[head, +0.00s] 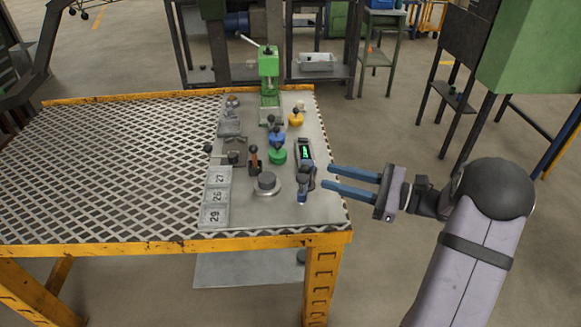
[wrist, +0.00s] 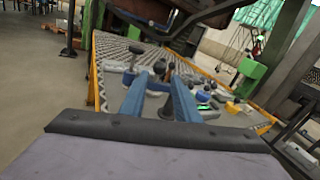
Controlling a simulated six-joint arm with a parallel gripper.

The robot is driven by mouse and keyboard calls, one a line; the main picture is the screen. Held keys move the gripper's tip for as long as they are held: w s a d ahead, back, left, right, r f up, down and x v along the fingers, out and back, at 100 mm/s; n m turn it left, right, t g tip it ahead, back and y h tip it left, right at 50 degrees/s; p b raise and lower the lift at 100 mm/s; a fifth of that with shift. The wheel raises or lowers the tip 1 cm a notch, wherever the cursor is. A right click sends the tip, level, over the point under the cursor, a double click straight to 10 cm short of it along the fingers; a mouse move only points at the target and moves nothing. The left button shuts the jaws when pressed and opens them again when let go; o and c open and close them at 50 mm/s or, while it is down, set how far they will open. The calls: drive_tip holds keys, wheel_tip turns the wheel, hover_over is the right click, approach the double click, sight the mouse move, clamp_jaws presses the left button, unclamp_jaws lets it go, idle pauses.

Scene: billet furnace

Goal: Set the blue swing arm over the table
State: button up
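The table (head: 100,170) has a dark mesh top with a worn yellow edge, and a grey plate of controls along its right side. A small dark lever with a blue end (head: 302,194) stands at the plate's near right corner; it looks like the blue swing arm, but I cannot tell for sure. My gripper (head: 326,178), with two blue fingers, points left just right of this lever. The fingers are apart, with nothing between them. In the wrist view my gripper (wrist: 158,74) also shows a gap, with the control plate beyond it.
A green press (head: 268,75) stands at the plate's far end. Nearby are a yellow knob (head: 296,119), a blue knob (head: 277,137), a green knob (head: 278,156), a grey round knob (head: 266,183) and numbered tiles (head: 216,196). The mesh on the left is clear.

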drive_tip(key=x, duration=1.2)
drive_tip(key=shift+p, duration=0.4)
drive_tip(key=shift+c, duration=0.2)
clamp_jaws()
